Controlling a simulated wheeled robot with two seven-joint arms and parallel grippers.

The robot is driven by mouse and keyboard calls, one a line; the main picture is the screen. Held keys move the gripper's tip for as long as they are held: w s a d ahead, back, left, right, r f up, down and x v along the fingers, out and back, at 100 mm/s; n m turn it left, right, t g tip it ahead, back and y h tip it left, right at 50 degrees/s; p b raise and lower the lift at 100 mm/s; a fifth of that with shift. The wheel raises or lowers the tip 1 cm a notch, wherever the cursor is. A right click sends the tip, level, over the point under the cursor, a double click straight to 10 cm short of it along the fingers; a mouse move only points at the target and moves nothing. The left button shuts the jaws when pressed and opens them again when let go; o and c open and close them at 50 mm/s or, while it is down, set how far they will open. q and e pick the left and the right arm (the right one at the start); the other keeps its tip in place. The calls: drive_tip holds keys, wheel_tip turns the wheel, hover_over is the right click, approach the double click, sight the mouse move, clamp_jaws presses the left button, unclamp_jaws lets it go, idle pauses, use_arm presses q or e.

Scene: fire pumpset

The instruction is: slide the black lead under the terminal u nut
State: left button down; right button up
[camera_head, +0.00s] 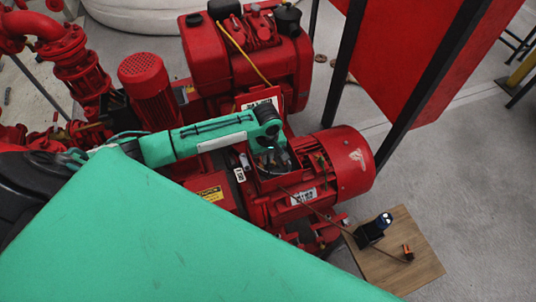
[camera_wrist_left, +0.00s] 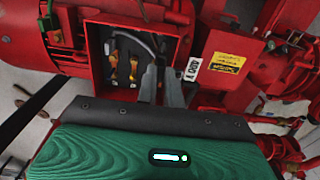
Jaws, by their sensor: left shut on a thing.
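The red motor's open terminal box (camera_head: 272,184) also shows in the left wrist view (camera_wrist_left: 97,60). Inside it are brass-coloured terminals (camera_wrist_left: 133,68) on a dark block; I cannot tell which one carries the u nut. The black lead (camera_wrist_left: 142,42) looks dark grey and curves across the box to my left gripper (camera_wrist_left: 160,80). That gripper is shut on the lead, its fingers reaching into the box. In the head view my left gripper (camera_head: 274,160) points down into the box. The fingers hide the lead's end, so its contact with a nut cannot be told. My right gripper is not in view.
The red motor (camera_head: 347,160) stands right of the box. A red panel (camera_head: 405,50) on black posts stands behind. Box walls surround the fingers closely.

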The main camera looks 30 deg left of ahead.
sight(267, 166)
use_arm(q)
drive_tip(key=shift+w+r+p, duration=0.1)
drive_tip(key=shift+r+p, duration=0.05)
drive_tip(key=shift+p, duration=0.6)
drive_tip(key=shift+f+b, duration=1.1)
drive_tip(key=shift+f, duration=2.05)
drive_tip(key=shift+f+b, duration=0.55)
drive_tip(key=shift+f, duration=1.75)
drive_tip(key=shift+f+p, duration=0.1)
drive_tip(key=shift+p, duration=0.2)
drive_tip(key=shift+f, duration=0.1)
drive_tip(key=shift+p, duration=0.5)
